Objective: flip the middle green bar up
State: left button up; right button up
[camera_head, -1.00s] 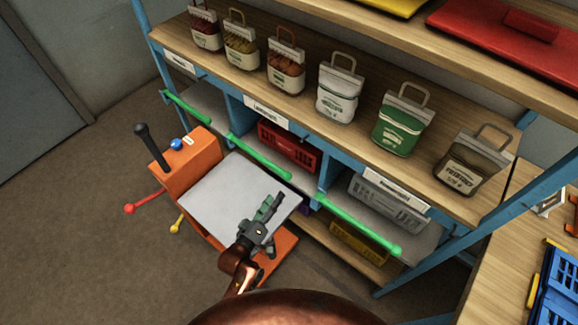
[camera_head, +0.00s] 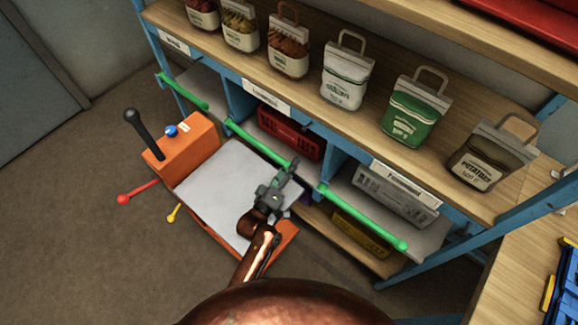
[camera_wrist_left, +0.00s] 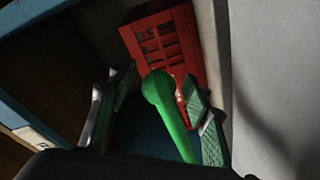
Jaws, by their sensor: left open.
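The middle green bar (camera_head: 258,143) lies across the front of the middle shelf bay, its right end hidden or nearly hidden by my left gripper (camera_head: 285,178). In the left wrist view the bar's rounded end (camera_wrist_left: 160,92) shows between the two fingers of my left gripper (camera_wrist_left: 155,115). The fingers are apart, one on each side of the bar; I cannot tell whether either touches it. My right gripper is not in view.
A red crate (camera_head: 288,135) stands behind the middle bar. Other green bars lie to the left (camera_head: 183,92) and right (camera_head: 362,218). An orange cart (camera_head: 190,150) with a grey top (camera_head: 225,190) stands close below. Paper sacks line the shelf above (camera_head: 230,65).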

pick_arm(q)
grip_shut()
dwell(0.5)
